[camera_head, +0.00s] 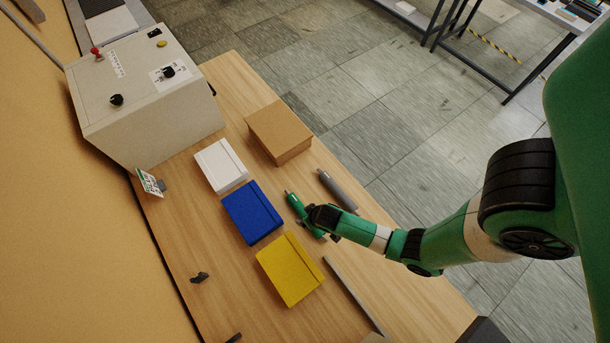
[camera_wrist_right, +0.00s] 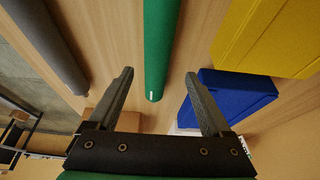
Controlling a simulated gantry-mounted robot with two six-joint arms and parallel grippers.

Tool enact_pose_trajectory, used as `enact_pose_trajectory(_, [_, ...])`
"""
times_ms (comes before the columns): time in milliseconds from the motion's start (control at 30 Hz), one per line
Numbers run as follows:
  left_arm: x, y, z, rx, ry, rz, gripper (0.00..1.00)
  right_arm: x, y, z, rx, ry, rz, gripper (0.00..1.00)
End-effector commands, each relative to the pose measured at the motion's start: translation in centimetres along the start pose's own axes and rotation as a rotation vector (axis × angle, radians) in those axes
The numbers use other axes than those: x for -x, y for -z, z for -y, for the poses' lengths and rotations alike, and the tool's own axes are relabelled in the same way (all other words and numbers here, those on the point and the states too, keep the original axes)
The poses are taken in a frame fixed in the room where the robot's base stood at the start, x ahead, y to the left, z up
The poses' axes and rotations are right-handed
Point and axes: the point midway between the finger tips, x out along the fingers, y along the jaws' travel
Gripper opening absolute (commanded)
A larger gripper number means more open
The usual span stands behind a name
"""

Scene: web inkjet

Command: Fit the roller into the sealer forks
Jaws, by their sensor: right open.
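A green roller (camera_head: 294,201) lies on the wooden table, and it also shows in the right wrist view (camera_wrist_right: 161,40). A grey roller (camera_head: 338,190) lies to its right, and it shows at the left in the wrist view (camera_wrist_right: 48,40). My right gripper (camera_head: 322,218) is over the green roller and hides part of it. In the wrist view its fingers (camera_wrist_right: 160,74) are open, with the green roller's end between and beyond them; I see no grip on it. Two small dark brackets (camera_head: 200,277) (camera_head: 234,337) stand near the wall side; I cannot tell whether they are the sealer forks.
White (camera_head: 220,165), blue (camera_head: 253,212) and yellow (camera_head: 289,269) boxes stand in a row left of the green roller. A cardboard box (camera_head: 280,131) stands behind. A grey control box (camera_head: 145,95) fills the far left. A metal bar (camera_head: 353,295) lies near the yellow box.

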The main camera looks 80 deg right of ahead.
Motion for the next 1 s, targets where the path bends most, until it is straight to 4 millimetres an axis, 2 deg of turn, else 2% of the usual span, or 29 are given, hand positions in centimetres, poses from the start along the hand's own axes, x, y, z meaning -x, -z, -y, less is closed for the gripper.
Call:
enact_pose_trajectory(67, [0.1, -0.1, 0.0, 0.0, 0.0, -0.001, 0.61, -0.2, 0.0, -0.1, -0.001, 0.0, 0.0, 0.83])
enact_pose_trajectory(167, [1.2, -1.1, 0.0, 0.0, 0.0, -0.001, 0.61, -1.9, -0.3, -0.3, -0.002, -0.002, 0.001, 0.83])
enact_pose_trajectory(400, [1.8, -1.6, 0.0, 0.0, 0.0, -0.001, 0.61, -5.0, -0.3, -0.6, 0.0, -0.001, 0.002, 0.83])
enact_pose_trajectory(633, [1.7, -1.5, 0.0, 0.0, 0.0, -0.001, 0.61, -5.0, -0.2, -0.6, 0.0, 0.0, 0.0, 0.83])
enact_pose_trajectory(667, [1.7, -1.6, 0.0, 0.0, 0.0, -0.001, 0.61, -5.0, -0.2, -0.6, 0.0, 0.0, 0.0, 0.8])
enact_pose_trajectory(1000, [1.7, -1.6, 0.0, 0.0, 0.0, -0.001, 0.61, -5.0, -0.2, -0.6, 0.0, 0.0, 0.0, 0.18])
